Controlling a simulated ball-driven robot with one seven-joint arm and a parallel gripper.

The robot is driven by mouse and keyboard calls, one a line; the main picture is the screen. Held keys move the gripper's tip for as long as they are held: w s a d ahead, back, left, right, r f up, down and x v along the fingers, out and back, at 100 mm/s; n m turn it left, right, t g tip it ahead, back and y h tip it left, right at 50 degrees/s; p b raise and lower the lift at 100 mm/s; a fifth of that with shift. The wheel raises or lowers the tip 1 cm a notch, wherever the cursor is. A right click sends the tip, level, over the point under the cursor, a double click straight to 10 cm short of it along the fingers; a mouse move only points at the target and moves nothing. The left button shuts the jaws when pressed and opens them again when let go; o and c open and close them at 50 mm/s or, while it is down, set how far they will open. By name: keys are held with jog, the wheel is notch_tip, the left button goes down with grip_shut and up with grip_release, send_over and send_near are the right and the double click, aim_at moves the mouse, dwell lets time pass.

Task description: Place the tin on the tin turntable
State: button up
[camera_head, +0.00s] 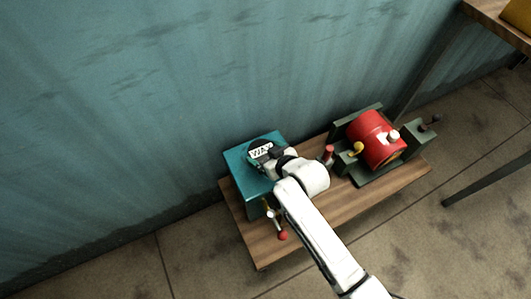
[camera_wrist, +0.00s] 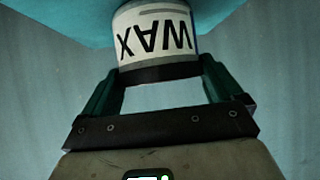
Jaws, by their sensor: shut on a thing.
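The tin (camera_head: 262,151), with a white label reading WAX, is at the top of a teal box (camera_head: 249,186) on the left of the low wooden table. A dark round part shows behind the label, perhaps its lid. In the wrist view the tin (camera_wrist: 158,38) is upside down against a teal surface (camera_wrist: 75,18), its dark rim towards me. My gripper (camera_wrist: 160,80) is shut on the tin, one finger on each side; it also shows in the head view (camera_head: 272,157). I cannot make out a separate turntable disc, or whether the tin touches the box.
A red drum (camera_head: 372,140) in a dark green stand is on the right of the wooden table (camera_head: 345,207). A red-knobbed lever (camera_head: 281,229) sticks out at the box's front. A teal wall (camera_head: 120,110) stands close behind. Another table (camera_head: 480,12) is at the upper right.

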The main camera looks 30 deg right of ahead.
jog(key=shift+f, duration=0.1)
jog(key=o, duration=1)
jog(key=shift+o, duration=0.2)
jog(key=shift+s+r, duration=0.2)
jog(key=shift+r, duration=0.05)
jog(key=p+v, duration=0.2)
jog(key=v, duration=1)
jog(key=s+d+m+g+h, duration=0.1)
jog(key=s+d+g, duration=0.2)
jog(key=s, duration=0.6)
jog(key=s+d+m+g+h, duration=0.1)
jog(key=s+d+g, duration=0.2)
jog(key=s+g, duration=0.4)
jog(key=s, duration=0.3)
jog(key=shift+s+d+f, duration=0.15)
jog(key=shift+s+f, duration=0.05)
jog(key=shift+f, duration=0.05)
